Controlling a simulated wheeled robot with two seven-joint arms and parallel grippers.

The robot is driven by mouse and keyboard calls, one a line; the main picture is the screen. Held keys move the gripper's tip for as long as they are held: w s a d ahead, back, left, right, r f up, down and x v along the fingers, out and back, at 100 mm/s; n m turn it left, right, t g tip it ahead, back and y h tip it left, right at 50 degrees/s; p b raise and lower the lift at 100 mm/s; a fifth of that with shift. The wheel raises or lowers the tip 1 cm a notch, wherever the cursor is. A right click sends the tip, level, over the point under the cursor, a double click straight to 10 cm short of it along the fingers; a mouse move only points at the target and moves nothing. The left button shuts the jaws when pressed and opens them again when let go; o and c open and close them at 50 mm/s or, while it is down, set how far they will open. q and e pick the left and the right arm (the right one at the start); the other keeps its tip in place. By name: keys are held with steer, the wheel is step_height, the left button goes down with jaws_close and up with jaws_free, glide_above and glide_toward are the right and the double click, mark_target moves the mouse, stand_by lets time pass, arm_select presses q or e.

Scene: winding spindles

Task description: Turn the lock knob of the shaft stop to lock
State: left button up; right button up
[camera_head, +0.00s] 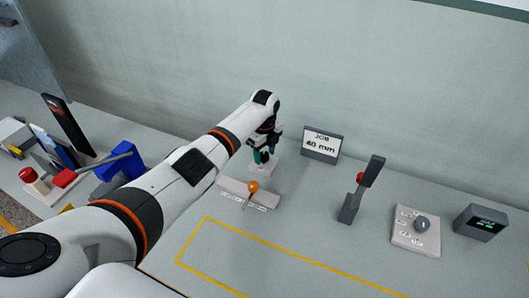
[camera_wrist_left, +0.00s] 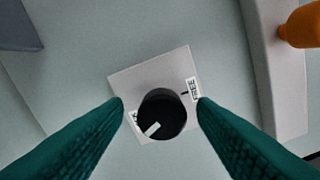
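The lock knob (camera_wrist_left: 165,108) is a round black knob with a white pointer mark, on a square white plate (camera_wrist_left: 150,75). The pointer is turned to the lower left. In the head view my left gripper (camera_head: 265,148) is over the white plate (camera_head: 263,168) and hides the knob. My right gripper is not in view.
A grey bar with an orange-knobbed lever (camera_head: 253,187) is just in front of the plate. A sign reading JOB 40 mm (camera_head: 321,145) stands to the right. Further right are an upright lever (camera_head: 361,190), a dial panel (camera_head: 416,231) and a display box (camera_head: 481,222).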

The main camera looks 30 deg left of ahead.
mark_target(264, 154)
arm_select(q)
step_height(264, 154, up, 12)
steer(key=b, duration=0.1)
steer(key=shift+b, duration=0.3)
stand_by(0.6)
